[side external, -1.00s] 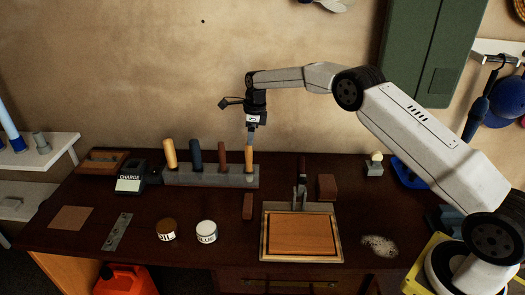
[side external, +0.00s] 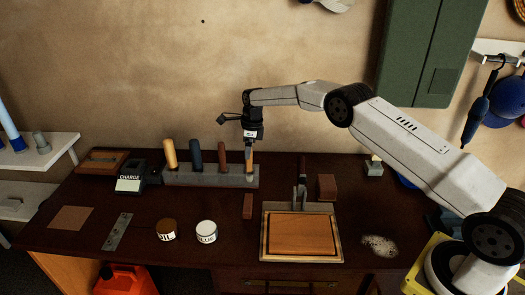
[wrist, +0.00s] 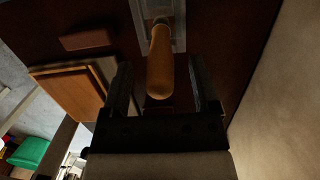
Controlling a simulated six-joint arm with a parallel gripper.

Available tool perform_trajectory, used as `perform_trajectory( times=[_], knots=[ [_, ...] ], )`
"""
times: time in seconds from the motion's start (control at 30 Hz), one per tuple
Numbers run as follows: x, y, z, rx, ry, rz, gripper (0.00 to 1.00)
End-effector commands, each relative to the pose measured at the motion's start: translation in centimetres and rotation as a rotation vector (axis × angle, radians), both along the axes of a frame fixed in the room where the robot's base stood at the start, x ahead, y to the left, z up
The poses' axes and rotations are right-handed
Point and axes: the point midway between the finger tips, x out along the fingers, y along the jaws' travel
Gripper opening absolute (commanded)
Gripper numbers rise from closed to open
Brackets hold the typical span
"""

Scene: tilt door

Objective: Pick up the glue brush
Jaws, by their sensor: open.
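A grey rack (side external: 205,177) near the back of the bench holds several upright tools. The rightmost one has a light wooden handle (side external: 250,164), and I take it for the glue brush, though its lower end is hidden in the rack. My gripper (side external: 249,149) points down over this handle and its fingers reach its top. In the wrist view the rounded wooden handle (wrist: 160,65) stands between the two open fingers of my gripper (wrist: 160,70). No firm contact shows.
Blue (side external: 196,158) and brown (side external: 222,160) handles stand to the left in the rack, close by. An oil tin (side external: 167,231), a glue tin (side external: 206,232) and a framed wooden board (side external: 302,235) lie in front. The wall is behind.

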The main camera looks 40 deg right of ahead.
Motion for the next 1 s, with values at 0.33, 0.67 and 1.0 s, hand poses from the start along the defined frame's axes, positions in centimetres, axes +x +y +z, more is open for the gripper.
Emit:
perform_trajectory(
  times=[0.33,0.67,1.0],
  knots=[
    [0.2,0.2,-2.3,0.000,0.000,0.001,0.78],
    [0.2,0.2,-2.3,0.000,0.000,0.001,0.78],
    [0.2,0.2,-2.3,0.000,0.000,0.001,0.11]
  ],
)
